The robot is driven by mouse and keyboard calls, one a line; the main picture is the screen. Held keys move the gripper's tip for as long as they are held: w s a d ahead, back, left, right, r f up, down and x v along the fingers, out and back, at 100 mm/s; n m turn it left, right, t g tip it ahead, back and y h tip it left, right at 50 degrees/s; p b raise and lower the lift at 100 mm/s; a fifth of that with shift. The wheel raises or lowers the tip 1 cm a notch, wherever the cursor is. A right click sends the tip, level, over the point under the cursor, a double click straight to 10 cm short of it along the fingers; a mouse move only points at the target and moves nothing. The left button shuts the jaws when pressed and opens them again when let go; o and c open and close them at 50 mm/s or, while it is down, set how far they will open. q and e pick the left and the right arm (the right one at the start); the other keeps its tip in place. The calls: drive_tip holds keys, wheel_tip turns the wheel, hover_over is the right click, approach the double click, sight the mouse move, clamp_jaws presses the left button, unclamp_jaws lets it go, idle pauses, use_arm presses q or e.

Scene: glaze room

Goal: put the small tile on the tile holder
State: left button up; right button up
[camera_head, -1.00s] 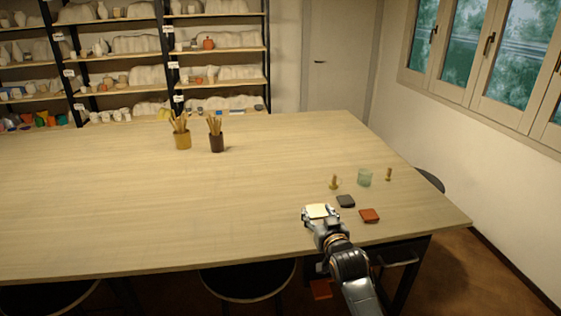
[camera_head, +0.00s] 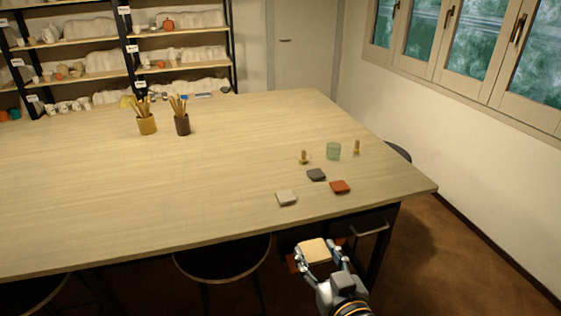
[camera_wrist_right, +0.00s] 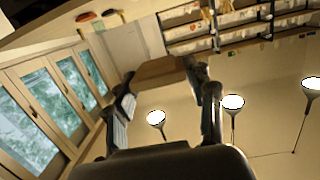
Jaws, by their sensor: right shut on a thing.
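My right gripper (camera_head: 318,251) is shut on a small cream tile (camera_head: 313,250). It holds the tile in front of the table's near edge, apart from the tabletop. In the right wrist view the tile (camera_wrist_right: 160,72) shows brown and shaded between the fingers. On the table lie a pale grey tile (camera_head: 286,198), a dark grey tile (camera_head: 316,175) and a red tile (camera_head: 340,187). I cannot tell which thing is the tile holder. My left gripper is not in view.
A green glass (camera_head: 333,151) stands between two small brass-coloured pieces (camera_head: 304,158) (camera_head: 357,147). Two brush pots (camera_head: 147,125) (camera_head: 182,124) stand farther back. A stool (camera_head: 222,257) is under the near edge of the table (camera_head: 220,165). The tabletop's left and middle are clear.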

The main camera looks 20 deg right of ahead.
drive_tip(key=w+d+f+p, duration=0.1)
drive_tip(key=w+p, duration=0.1)
drive_tip(key=w, duration=2.5)
drive_tip(key=shift+d+y, duration=0.3)
drive_tip(key=shift+d, duration=0.1)
